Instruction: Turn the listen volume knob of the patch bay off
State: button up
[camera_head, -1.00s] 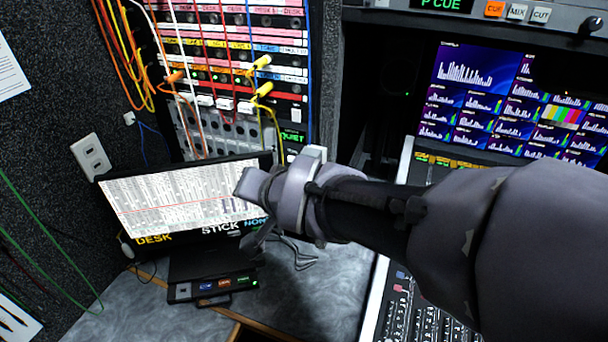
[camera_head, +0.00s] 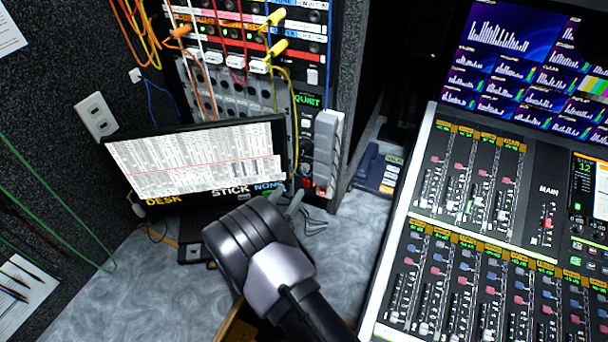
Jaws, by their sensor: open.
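The patch bay (camera_head: 232,96) stands upright at the back, with coloured cables plugged into its upper rows. At its lower right is a narrow strip (camera_head: 306,150) under a green QUIET display, with small round controls on it. A small dark knob (camera_head: 306,169) seems to sit low on this strip, but its pointer and labels are too small to read. My gripper (camera_head: 287,201) is open and empty. Its grey fingertips point up and away, just below the strip and apart from it, near the monitor's lower right corner. My wrist hides part of the desk.
A monitor (camera_head: 195,168) stands left of the strip, in front of the patch bay. A grey upright block (camera_head: 327,150) is just right of the strip. Yellow cables (camera_head: 294,110) hang beside it. A mixing console (camera_head: 470,190) fills the right. Bare desk (camera_head: 150,290) lies at lower left.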

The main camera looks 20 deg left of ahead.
aim_at(303, 171)
jog(key=w, duration=0.3)
jog(key=w+b, duration=0.1)
jog(key=w, duration=0.5)
jog(key=shift+d, duration=0.4)
grip_shut()
